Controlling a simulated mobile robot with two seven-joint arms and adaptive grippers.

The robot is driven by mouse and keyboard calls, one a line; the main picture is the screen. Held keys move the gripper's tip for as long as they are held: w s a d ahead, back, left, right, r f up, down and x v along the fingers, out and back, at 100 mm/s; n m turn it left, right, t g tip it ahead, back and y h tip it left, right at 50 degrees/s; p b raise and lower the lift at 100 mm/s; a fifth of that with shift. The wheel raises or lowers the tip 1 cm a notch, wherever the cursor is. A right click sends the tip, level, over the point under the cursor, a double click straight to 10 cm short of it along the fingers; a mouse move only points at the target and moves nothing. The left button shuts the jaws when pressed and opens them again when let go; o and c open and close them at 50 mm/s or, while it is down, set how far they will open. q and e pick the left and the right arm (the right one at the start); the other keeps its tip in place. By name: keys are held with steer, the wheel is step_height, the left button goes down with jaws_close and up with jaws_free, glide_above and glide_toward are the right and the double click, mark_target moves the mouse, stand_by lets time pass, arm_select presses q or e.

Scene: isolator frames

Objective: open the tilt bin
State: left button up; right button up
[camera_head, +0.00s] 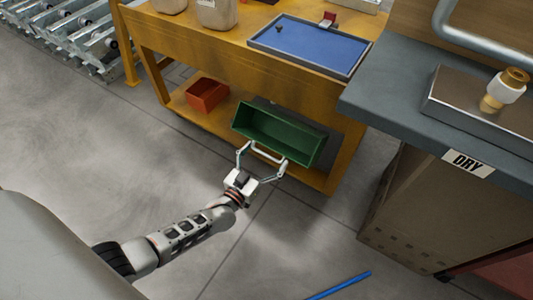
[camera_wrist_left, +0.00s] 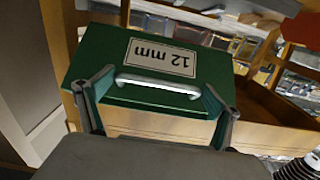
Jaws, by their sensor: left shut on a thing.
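The tilt bin (camera_head: 285,143) is a green box under the orange workbench, leaning outward with its open top facing up; its inside looks empty. In the left wrist view its green front (camera_wrist_left: 100,52) carries a white "12 mm" label, upside down, and a pale bar handle (camera_wrist_left: 158,86). My left gripper (camera_head: 263,155) is at the bin's front, with its two fingers at the two ends of the handle. It is shut on the handle, and the fingers also show in the left wrist view (camera_wrist_left: 158,88). My right gripper is not in view.
A red bin (camera_head: 206,96) stands on the workbench's lower shelf, left of the green bin. The orange workbench (camera_head: 210,52) carries a blue-lined tray (camera_head: 310,47). A grey counter marked "DRY" (camera_head: 468,163) stands at right. A blue rod (camera_head: 340,286) lies on the otherwise open floor.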

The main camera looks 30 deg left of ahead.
arm_select(q)
steer(key=shift+s+f, duration=0.1)
steer(key=shift+f, duration=0.2)
steer(key=o, duration=1.4)
steer(key=shift+c, duration=0.2)
steer(key=shift+r, duration=0.15)
steer(key=s, duration=1.1)
steer(key=shift+s+a, duration=0.2)
steer(key=shift+s, duration=0.2)
